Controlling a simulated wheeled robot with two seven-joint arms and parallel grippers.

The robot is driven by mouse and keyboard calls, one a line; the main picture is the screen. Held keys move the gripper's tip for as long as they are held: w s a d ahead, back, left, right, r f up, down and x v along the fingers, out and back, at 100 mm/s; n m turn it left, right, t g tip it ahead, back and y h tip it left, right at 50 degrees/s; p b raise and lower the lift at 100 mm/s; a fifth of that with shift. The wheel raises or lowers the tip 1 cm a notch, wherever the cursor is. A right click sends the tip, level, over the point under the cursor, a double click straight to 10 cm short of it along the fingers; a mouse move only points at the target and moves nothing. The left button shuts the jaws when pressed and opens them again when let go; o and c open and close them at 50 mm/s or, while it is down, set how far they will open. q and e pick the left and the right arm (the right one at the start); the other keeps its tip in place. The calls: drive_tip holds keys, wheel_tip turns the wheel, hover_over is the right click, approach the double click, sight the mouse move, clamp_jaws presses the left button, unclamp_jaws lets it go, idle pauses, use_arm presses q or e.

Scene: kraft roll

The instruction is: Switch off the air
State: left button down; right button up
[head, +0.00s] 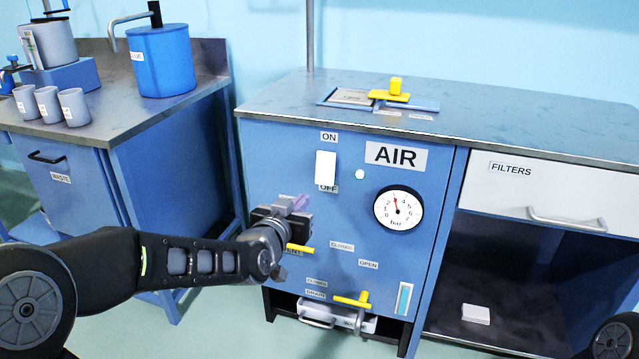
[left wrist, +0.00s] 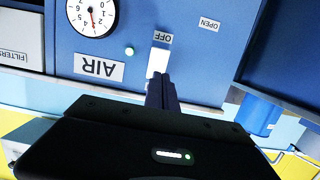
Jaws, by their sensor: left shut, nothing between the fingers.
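The white rocker switch (head: 325,165) is on the blue cabinet front, between an ON label (head: 329,137) above and an OFF label (head: 327,188) below. The AIR label (head: 395,155) and a small pale round light (head: 360,174) are to its right. The light looks greenish in the left wrist view (left wrist: 129,51). My left gripper (head: 301,202) is shut and empty, in front of the panel, below and left of the switch in the head view. In the left wrist view, its fingers (left wrist: 161,92) overlap part of the switch (left wrist: 158,62); I cannot tell if they touch. My right gripper is out of view.
A pressure gauge (head: 398,209) is right of the switch, its needle pointing up. Yellow handles (head: 352,300) stick out low on the panel. A yellow-knobbed slide (head: 390,96) sits on the cabinet top. The FILTERS drawer (head: 545,194) is at right.

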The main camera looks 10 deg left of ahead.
sight(324, 179)
use_arm(q)
drive_tip(key=b+x, duration=0.2)
drive_tip(key=x, duration=1.1)
drive_tip(key=shift+w+f, duration=0.15)
drive_tip(key=shift+w, duration=0.25)
drive_tip(key=shift+f+b, duration=0.15)
drive_tip(key=shift+b, duration=0.15)
drive_tip(key=b, duration=0.1)
drive_tip(key=f+b, duration=0.1)
drive_tip(key=shift+w+t+b, duration=0.25)
drive_tip(key=shift+t+b, duration=0.05)
drive_tip(key=shift+b, duration=0.05)
drive_tip(key=shift+r+p, duration=0.35)
drive_tip(key=shift+r, duration=0.2)
